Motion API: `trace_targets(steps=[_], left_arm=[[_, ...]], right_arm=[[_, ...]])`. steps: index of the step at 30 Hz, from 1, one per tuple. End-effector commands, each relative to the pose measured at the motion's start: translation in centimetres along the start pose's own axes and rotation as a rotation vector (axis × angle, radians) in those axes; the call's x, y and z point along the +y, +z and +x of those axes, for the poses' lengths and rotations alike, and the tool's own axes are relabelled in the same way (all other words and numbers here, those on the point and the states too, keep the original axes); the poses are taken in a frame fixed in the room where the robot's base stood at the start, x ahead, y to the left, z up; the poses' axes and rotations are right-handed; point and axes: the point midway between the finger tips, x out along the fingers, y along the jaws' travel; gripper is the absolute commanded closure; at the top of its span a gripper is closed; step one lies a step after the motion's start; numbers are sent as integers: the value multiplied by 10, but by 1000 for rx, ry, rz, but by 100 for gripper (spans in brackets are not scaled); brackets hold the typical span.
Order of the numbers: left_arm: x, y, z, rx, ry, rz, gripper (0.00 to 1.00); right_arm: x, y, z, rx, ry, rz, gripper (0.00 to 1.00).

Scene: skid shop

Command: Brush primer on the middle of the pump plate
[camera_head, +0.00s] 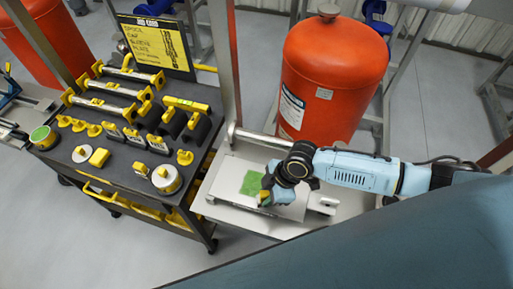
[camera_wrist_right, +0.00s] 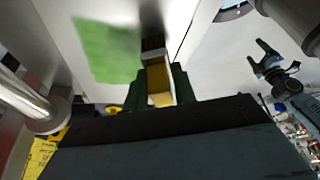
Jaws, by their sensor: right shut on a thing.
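The pump plate (camera_head: 228,186) is a pale flat plate on a light grey stand. A green patch (camera_head: 251,183) covers its middle; it also shows in the wrist view (camera_wrist_right: 105,48). My right gripper (camera_head: 265,197) is over the plate at the patch's lower right edge. It is shut on a brush (camera_wrist_right: 159,82) with a yellow body and a dark end, pointing at the plate beside the green. I cannot tell whether the brush touches the plate. My left gripper (camera_wrist_right: 262,58) appears small in the wrist view, open and empty, away from the plate.
A dark cart (camera_head: 115,150) at left holds yellow-ended tools, several small yellow parts, a green-topped tin (camera_head: 43,137) and another round tin (camera_head: 166,178). A large orange tank (camera_head: 335,75) stands behind the plate. A metal post (camera_head: 224,60) rises between cart and tank.

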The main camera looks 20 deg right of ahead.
Motion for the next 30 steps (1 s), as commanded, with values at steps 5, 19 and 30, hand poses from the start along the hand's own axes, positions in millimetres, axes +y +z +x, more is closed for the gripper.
trace_targets(steps=[5, 19, 30], left_arm=[[0, -1, -17, -1, 0, 0, 19], [-1, -6, -55, 1, 0, 0, 19], [-1, -4, -51, 0, 0, 0, 19]], right_arm=[[-2, -8, -19, 0, 3, 1, 95], [-2, -22, -58, 0, 6, 10, 95], [-2, -32, -74, 0, 3, 3, 95]])
